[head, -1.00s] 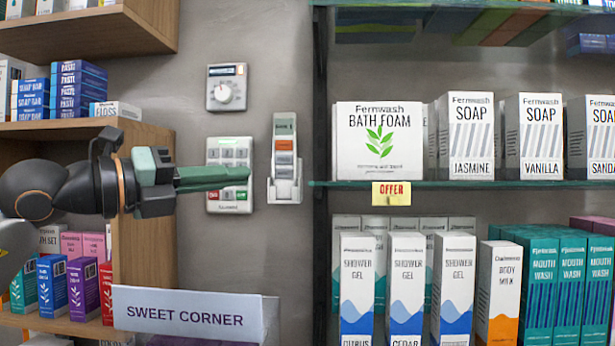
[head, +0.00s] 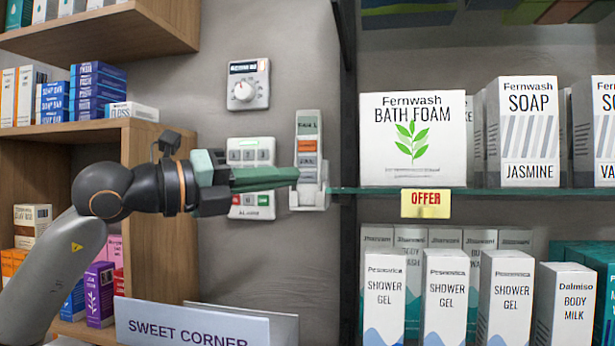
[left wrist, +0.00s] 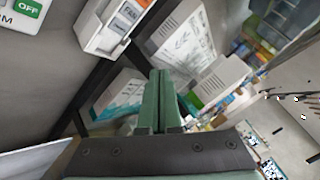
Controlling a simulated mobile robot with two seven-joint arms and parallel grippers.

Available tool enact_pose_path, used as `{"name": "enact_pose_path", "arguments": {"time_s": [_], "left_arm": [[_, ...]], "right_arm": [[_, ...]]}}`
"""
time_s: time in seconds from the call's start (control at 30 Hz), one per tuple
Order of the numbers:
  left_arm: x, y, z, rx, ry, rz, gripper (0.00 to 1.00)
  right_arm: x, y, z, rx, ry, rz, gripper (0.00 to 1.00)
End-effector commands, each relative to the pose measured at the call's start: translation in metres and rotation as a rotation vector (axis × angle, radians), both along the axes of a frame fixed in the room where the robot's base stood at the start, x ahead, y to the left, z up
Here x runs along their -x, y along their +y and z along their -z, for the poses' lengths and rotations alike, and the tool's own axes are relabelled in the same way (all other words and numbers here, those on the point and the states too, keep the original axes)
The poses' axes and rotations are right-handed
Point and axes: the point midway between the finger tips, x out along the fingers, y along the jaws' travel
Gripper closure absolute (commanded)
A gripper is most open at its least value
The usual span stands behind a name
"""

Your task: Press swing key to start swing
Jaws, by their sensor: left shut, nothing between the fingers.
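A slim white remote (head: 308,128) sits upright in a wall holder (head: 322,198). It has an orange key (head: 308,146) and grey keys (head: 308,161) below it; their labels are too small to read here, so I cannot tell which is the swing key. In the left wrist view the remote in its holder (left wrist: 108,28) shows at the top, partly cut off. My left gripper (head: 297,173) is shut and empty, its green fingers pointing right, with the tips at the remote's left edge in the head view. I cannot tell whether they touch it. My right gripper is out of view.
An alarm keypad (head: 247,151) is on the wall behind my left fingers, partly covered. A dial thermostat (head: 248,84) is above it. A glass shelf with a bath foam box (head: 412,140) lies close to the right. A wooden shelf (head: 150,150) stands left.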

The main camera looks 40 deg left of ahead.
Motion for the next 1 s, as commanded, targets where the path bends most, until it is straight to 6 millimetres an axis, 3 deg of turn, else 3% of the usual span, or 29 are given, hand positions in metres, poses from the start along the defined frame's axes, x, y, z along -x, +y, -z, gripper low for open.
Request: {"name": "enact_pose_path", "arguments": {"time_s": [0.5, 1.0], "left_arm": [[-0.059, 0.032, -0.003, 0.003, 0.001, 0.001, 1.0], [-0.071, 0.039, 0.0, 0.0, 0.0, 0.0, 1.0]], "right_arm": [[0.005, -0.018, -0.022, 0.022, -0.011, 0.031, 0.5], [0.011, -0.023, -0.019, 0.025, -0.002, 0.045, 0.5]]}}
